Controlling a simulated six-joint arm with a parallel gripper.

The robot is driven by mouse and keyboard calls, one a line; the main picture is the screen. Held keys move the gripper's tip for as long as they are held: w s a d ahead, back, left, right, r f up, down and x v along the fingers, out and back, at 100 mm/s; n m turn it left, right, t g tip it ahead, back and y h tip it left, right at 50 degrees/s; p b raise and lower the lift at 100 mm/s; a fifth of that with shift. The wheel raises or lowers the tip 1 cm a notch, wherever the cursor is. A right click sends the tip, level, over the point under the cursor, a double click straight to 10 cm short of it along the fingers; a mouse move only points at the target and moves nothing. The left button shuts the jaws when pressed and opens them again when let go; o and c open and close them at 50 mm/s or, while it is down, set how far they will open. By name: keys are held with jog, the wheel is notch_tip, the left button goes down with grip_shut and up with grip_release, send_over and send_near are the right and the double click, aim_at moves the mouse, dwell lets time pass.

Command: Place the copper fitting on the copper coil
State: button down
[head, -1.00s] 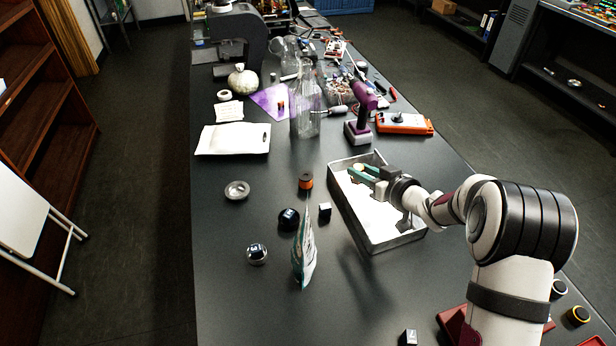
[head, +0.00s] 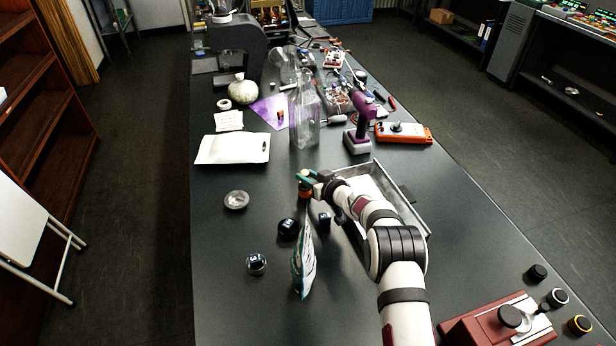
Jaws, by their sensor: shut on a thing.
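The copper coil (head: 304,194) is a small dark spool with an orange-copper band, standing on the dark table left of the metal tray. My gripper (head: 304,176) has green fingers and is right at the coil's top, covering part of it. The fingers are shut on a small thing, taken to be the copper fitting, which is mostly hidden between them. I cannot tell whether it touches the coil.
The metal tray (head: 419,213) lies under my arm. A small dark cube (head: 324,220), a round black knob (head: 288,229) and an upright packet (head: 303,262) stand close in front of the coil. A small metal dish (head: 236,200) is to the left, with clear table between.

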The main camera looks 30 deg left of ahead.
jog(key=shift+f, duration=0.1)
jog(key=c, duration=0.6)
grip_release()
